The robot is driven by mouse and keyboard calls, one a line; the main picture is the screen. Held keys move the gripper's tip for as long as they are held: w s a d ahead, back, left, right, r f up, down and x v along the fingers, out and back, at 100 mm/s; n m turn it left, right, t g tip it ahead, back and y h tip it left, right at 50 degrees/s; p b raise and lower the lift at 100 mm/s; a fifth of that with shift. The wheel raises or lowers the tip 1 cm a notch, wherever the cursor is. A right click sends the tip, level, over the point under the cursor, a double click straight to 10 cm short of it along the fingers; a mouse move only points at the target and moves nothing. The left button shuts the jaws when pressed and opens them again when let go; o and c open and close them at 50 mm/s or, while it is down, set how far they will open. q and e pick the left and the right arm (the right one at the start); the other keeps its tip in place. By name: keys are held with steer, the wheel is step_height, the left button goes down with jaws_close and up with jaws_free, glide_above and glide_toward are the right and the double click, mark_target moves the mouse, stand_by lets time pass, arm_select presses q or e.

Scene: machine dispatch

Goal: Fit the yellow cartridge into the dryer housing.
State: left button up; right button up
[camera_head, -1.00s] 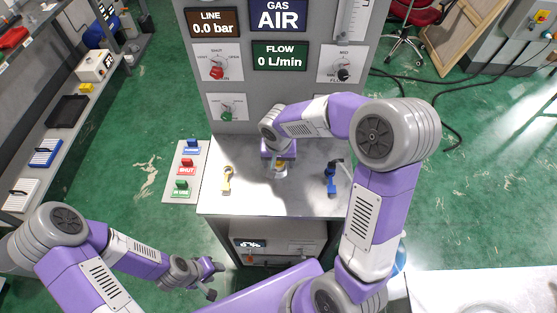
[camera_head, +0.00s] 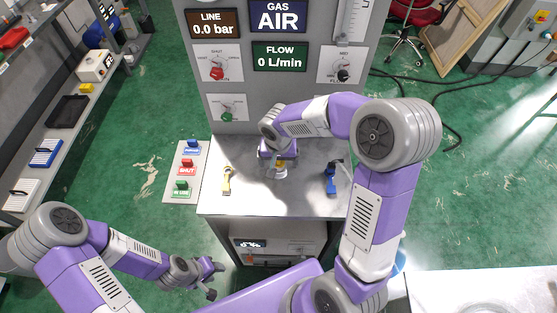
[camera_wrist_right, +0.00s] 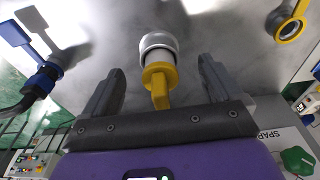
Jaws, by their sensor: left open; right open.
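The yellow cartridge (camera_wrist_right: 160,78), a yellow collar with a flat tab, shows in the right wrist view against a pale, metal-rimmed cylinder (camera_wrist_right: 158,42), which may be the dryer housing. I cannot tell how deeply the two fit together. In the head view the yellow piece (camera_head: 281,165) is at the middle of the steel bench top. My right gripper (camera_wrist_right: 160,88) is open, with one finger on either side of the yellow part and gaps to both; it also shows in the head view (camera_head: 277,157). My left gripper (camera_head: 213,279) is open and empty, low in front of the bench.
The steel bench top (camera_head: 310,205) has clear room in front. A yellow-tagged fitting (camera_head: 227,181) stands at left, a blue-tagged connector (camera_head: 331,180) with a hose at right. The grey gauge panel (camera_head: 280,95) rises behind. A switch board (camera_head: 186,172) lies to the left.

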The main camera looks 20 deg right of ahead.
steer(key=shift+r+p, duration=1.85)
steer(key=shift+r, duration=1)
arm_select(q)
step_height(320, 180, up, 4)
steer(key=shift+f, duration=0.1)
arm_select(e)
steer(key=shift+f, duration=0.1)
